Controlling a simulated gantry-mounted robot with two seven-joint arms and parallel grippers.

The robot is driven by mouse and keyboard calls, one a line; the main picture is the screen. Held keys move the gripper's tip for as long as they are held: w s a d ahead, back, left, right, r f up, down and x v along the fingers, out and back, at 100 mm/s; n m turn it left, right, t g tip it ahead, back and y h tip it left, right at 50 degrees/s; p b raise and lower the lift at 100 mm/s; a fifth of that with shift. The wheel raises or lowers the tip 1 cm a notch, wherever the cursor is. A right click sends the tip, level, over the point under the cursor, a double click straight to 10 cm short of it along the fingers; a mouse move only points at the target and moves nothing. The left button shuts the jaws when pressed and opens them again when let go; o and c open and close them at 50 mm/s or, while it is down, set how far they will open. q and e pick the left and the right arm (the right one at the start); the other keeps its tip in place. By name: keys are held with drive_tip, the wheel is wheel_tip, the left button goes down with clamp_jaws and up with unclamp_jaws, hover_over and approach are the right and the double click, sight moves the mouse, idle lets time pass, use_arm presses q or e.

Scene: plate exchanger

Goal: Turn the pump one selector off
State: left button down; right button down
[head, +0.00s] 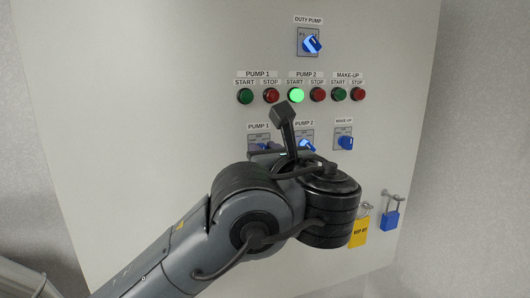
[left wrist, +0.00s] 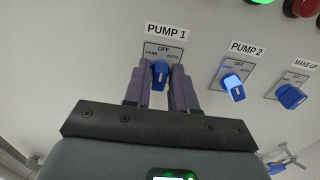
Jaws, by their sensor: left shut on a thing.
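The pump one selector (left wrist: 159,76) is a blue knob on a plate marked HAND, OFF and AUTO, under the PUMP 1 label. In the left wrist view, my left gripper (left wrist: 160,84) has its two purple-grey fingers on either side of the knob, shut on it. The knob looks about upright, near OFF, but the fingers hide part of it. In the head view the pump one selector (head: 263,146) is mostly hidden behind my left gripper (head: 263,151) and wrist. My right gripper is in neither view.
The pump two selector (head: 306,145), make-up selector (head: 345,142) and duty pump selector (head: 312,44) are on the same panel (head: 160,100). The pump two start light (head: 296,96) glows green. A blue padlock (head: 390,220) and yellow tag (head: 358,233) hang at lower right.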

use_arm(q)
drive_tip(key=c, duration=1.1)
unclamp_jaws()
drive_tip(key=b+v, duration=0.4)
drive_tip(key=v, duration=0.6)
drive_tip(key=shift+s+d, duration=0.15)
drive_tip(key=shift+s, duration=0.25)
